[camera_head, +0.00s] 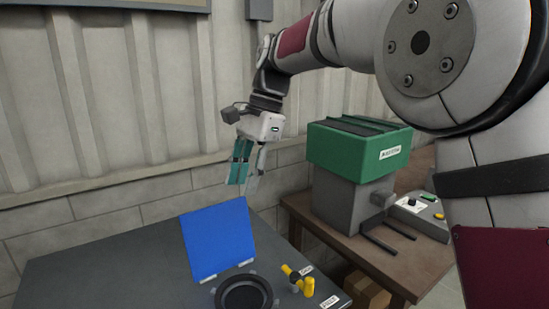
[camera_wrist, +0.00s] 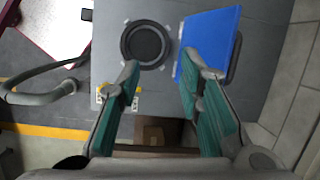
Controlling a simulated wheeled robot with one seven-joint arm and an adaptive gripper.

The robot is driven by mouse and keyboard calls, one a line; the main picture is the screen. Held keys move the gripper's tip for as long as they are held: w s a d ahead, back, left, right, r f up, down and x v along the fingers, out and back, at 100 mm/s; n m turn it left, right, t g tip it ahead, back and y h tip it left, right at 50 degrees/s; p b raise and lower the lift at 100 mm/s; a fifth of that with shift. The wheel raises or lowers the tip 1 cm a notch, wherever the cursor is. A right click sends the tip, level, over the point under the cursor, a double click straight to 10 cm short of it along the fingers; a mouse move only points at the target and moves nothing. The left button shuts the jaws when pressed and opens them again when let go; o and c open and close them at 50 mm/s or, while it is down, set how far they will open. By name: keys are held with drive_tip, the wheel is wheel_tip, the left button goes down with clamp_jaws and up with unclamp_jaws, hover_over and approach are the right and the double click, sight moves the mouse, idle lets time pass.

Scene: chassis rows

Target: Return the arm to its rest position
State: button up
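My gripper (camera_head: 245,165) hangs from the wrist of my arm, fingers down, in the air above the back right part of the dark grey table (camera_head: 100,265). Its two teal-padded fingers (camera_wrist: 158,95) stand apart in the wrist view, with nothing between them. It is open and touches nothing that I can see. My arm reaches out from the right side of the head view. A blue panel (camera_head: 218,240) is below the gripper to the left; it also shows in the wrist view (camera_wrist: 210,42).
A black ring (camera_head: 243,295) and a yellow valve-like part (camera_head: 297,280) are near the table's front right. A green-topped grey machine (camera_head: 355,155) stands on a brown table (camera_head: 400,265) to the right. A ribbed wall (camera_head: 110,90) is behind. A cardboard box (camera_head: 366,290) is below.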

drive_tip(key=s+d+r+n+t+h, duration=0.1)
drive_tip(key=s+d+r+n+t, duration=0.25)
drive_tip(key=s+d, duration=1.05)
drive_tip(key=s+d+f+n+t+h, duration=0.2)
drive_tip(key=s+d+f+n, duration=0.4)
drive_tip(key=s+d+f, duration=0.3)
drive_tip(key=s+d+t, duration=0.1)
drive_tip(key=s+d, duration=0.1)
drive_tip(key=s, duration=0.2)
drive_tip(key=shift+o, duration=0.4)
drive_tip(key=shift+r, duration=0.1)
